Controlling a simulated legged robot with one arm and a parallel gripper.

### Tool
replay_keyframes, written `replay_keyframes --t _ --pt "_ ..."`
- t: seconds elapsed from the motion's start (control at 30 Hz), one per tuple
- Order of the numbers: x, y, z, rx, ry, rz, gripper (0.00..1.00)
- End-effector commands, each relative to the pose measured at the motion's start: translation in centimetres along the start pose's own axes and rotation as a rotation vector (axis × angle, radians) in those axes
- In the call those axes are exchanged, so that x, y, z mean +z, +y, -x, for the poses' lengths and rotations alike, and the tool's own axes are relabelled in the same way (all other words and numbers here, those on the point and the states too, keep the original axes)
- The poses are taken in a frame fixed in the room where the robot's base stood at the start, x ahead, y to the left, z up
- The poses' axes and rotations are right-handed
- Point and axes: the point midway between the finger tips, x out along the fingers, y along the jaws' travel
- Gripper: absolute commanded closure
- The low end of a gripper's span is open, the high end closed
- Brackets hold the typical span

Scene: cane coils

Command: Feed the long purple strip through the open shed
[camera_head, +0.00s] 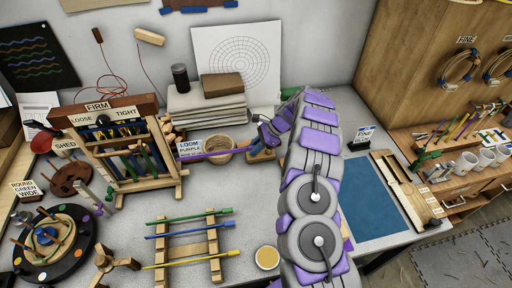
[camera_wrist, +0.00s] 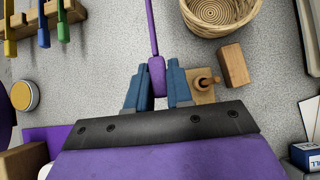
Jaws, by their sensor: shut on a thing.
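The long purple strip (camera_head: 215,153) is held by one end in my gripper (camera_head: 266,138). In the wrist view, the two blue fingers (camera_wrist: 157,92) are closed on the strip's thick purple end (camera_wrist: 156,72), and its thin shaft (camera_wrist: 152,30) runs out of the top of the picture. In the head view the strip points left, above the table, toward the wooden loom (camera_head: 125,155). Its far end appears near the loom's right side. I cannot tell whether it touches the loom. The shed opening is hard to make out behind the loom's uprights and coloured strands.
A round basket (camera_head: 219,140) stands close behind the strip, near a small sign (camera_head: 190,149). A rack (camera_head: 213,262) holds green, blue and yellow strips in front. A wooden block (camera_wrist: 232,66) and a pegged block (camera_wrist: 204,88) lie beside my gripper. A blue mat (camera_head: 380,205) lies right.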

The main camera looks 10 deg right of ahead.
Motion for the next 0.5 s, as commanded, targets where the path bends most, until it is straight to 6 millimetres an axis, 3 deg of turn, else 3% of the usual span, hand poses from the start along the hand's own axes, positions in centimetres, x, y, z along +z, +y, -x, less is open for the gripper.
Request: replay_keyframes --t 0.5 --pt "1.9 0.0 -1.5 0.0 0.0 0.001 1.0"
